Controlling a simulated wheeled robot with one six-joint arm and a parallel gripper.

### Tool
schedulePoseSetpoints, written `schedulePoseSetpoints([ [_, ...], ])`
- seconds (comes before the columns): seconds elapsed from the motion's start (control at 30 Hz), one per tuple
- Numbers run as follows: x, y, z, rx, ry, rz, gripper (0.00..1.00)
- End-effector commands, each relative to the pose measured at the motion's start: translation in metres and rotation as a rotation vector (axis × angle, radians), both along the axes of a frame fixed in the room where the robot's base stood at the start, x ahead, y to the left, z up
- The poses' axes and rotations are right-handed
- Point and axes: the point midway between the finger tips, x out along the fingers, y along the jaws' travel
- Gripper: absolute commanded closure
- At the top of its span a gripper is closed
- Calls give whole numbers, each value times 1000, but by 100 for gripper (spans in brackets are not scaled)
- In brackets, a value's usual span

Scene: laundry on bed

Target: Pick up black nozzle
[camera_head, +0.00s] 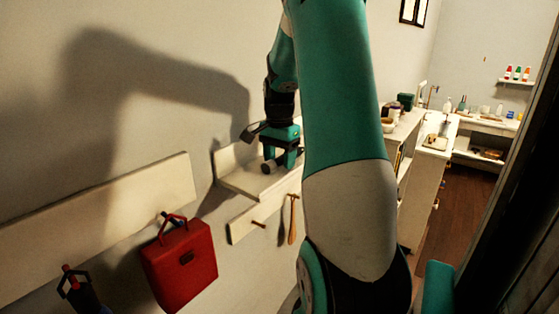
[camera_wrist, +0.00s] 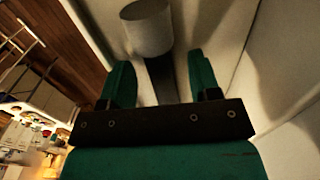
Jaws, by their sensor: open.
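My gripper (camera_head: 280,158) is over the small white wall shelf in the head view, its teal fingers pointing down. In the wrist view my gripper (camera_wrist: 160,66) is open, its two fingers apart. A dark narrow piece (camera_wrist: 160,82), which looks like part of the black nozzle, lies between the fingers. A pale grey cylinder (camera_wrist: 147,30) is just beyond the fingertips and seems joined to it. In the head view a greyish rounded end (camera_head: 268,167) shows on the shelf beside the fingers. Contact with the fingers cannot be told.
The white shelf (camera_head: 240,183) has a raised back against the wall. Below it, a peg rail (camera_head: 240,228) bears a hanging wooden-handled item (camera_head: 292,222). A red bag (camera_head: 180,265) hangs to the left. A white counter (camera_head: 437,130) stands at right.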

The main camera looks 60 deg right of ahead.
Motion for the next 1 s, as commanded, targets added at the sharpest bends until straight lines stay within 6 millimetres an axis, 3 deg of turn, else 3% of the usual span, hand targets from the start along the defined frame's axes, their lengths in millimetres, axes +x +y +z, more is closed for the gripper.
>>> schedulePoseSetpoints([
  [0.03, 0, 0, 0, 0, 0, 0, 50],
  [0.23, 0, 0, 0, 0, 0, 0, 96],
  [0.67, 1, -1, 8, -2, -3, 0, 97],
  [0.87, 1, -1, 37, -6, -5, 0, 97],
  [1.0, 1, -1, 75, -8, -7, 0, 97],
])
